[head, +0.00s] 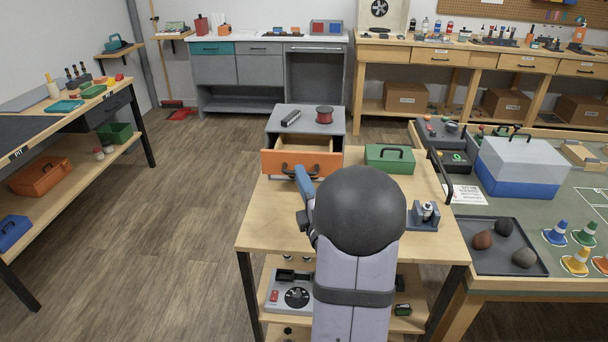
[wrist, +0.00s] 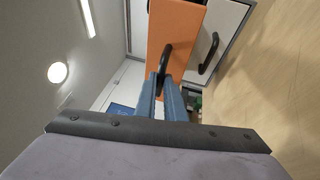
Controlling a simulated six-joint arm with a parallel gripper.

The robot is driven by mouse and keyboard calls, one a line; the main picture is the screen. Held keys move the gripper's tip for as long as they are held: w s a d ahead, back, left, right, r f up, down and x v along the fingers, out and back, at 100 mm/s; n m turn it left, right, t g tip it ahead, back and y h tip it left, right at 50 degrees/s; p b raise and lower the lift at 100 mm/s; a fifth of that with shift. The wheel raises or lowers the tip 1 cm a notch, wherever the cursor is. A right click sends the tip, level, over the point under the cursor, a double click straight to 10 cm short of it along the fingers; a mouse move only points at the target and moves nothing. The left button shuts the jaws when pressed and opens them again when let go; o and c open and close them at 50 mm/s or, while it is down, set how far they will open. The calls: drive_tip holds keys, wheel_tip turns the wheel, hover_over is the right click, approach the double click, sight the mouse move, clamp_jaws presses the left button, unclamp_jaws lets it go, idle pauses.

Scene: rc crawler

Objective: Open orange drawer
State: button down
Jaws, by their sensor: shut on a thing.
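The orange drawer (head: 275,160) sits in the grey cabinet (head: 330,122) at the back of the wooden bench, and it stands partly pulled out, with its pale wooden inside showing. Its black handle (head: 312,173) is on the front face. My gripper (head: 299,172) is at that handle, partly hidden behind my arm in the head view. In the wrist view the orange front (wrist: 182,30) shows and my blue fingers (wrist: 165,84) are shut on the black handle (wrist: 164,58).
A green box (head: 389,158) and a small grey fixture (head: 424,215) stand on the bench to the right of my arm. A red spool (head: 324,114) and a dark ribbed part (head: 291,118) lie on the cabinet top. The bench's front left top (head: 262,222) is clear.

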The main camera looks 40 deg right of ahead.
drive_tip(key=shift+s+a, duration=0.45)
drive_tip(key=c, duration=1.8)
unclamp_jaws()
drive_tip(key=shift+c, duration=0.2)
drive_tip(key=shift+r, duration=0.1)
